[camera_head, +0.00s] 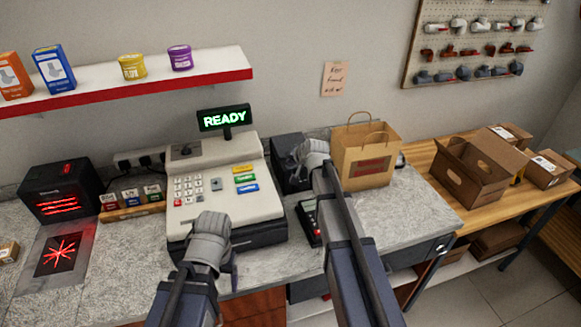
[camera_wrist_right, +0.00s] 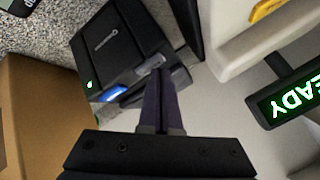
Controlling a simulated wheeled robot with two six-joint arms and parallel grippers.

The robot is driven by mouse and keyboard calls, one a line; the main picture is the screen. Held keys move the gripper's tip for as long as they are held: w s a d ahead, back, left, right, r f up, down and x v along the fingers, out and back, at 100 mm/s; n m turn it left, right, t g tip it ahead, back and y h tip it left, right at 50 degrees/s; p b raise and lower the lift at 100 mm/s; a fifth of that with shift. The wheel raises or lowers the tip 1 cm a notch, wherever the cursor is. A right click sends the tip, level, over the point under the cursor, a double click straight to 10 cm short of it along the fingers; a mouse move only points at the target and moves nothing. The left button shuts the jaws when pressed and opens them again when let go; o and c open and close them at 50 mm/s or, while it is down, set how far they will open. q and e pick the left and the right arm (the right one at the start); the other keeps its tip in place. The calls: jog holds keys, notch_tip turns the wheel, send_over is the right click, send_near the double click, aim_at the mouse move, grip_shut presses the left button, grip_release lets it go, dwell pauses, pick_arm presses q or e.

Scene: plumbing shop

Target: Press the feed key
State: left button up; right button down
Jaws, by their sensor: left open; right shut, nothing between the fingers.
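A black printer (camera_head: 286,170) stands on the counter to the right of the cash register, partly hidden behind my right gripper (camera_head: 303,154). In the right wrist view the printer (camera_wrist_right: 110,42) has a blue lit strip (camera_wrist_right: 115,93), a small green light and a grey key-like piece (camera_wrist_right: 178,77) on its edge. I cannot tell which is the feed key. My right gripper (camera_wrist_right: 157,74) is shut and empty, its tips close to the grey piece; contact is unclear. My left gripper (camera_head: 212,228) is open, in front of the register, its fingers mostly hidden.
The cash register (camera_head: 222,180) has a display reading READY (camera_head: 224,118). A paper bag (camera_head: 365,155) stands right of the printer, close to my right arm. A card terminal (camera_head: 308,222) lies in front. A scanner (camera_head: 60,192) is at left. Bare counter (camera_head: 420,205) shows at right.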

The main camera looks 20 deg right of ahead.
dwell(0.7)
jog(key=shift+r+p, duration=0.5)
notch_tip(320, 180, up, 6)
jog(key=p, duration=0.6)
dwell(0.7)
